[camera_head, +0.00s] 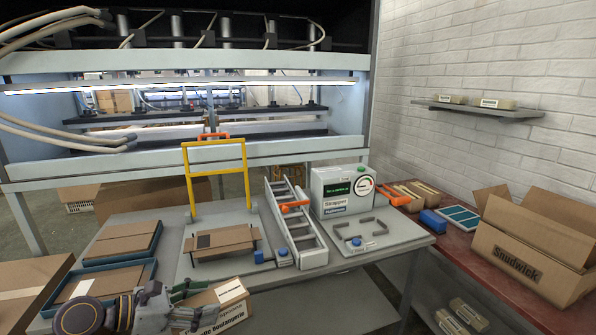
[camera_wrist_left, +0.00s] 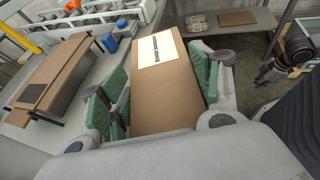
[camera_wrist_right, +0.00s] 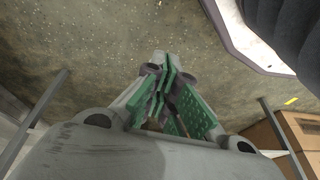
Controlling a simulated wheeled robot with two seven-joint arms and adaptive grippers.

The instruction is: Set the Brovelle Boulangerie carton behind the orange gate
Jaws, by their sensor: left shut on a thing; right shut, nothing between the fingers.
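The Brovelle Boulangerie carton (camera_head: 232,307) is a brown box with a white label, at the bottom of the head view. My left gripper (camera_head: 203,303) is shut on it, in front of the grey table. In the left wrist view the carton (camera_wrist_left: 165,95) lies between the green finger pads, its label at the far end. An orange gate-like piece (camera_head: 294,204) sits across a grey ladder-like track (camera_head: 305,235) on the table, right of the carton and farther back. My right gripper (camera_wrist_right: 165,75) is shut and empty above the floor, outside the head view.
Blue trays (camera_head: 120,262) with brown boards are at left. A grey strapper unit (camera_head: 340,190) stands right of the track. An open Snudwick box (camera_head: 530,253) is on the red side table.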

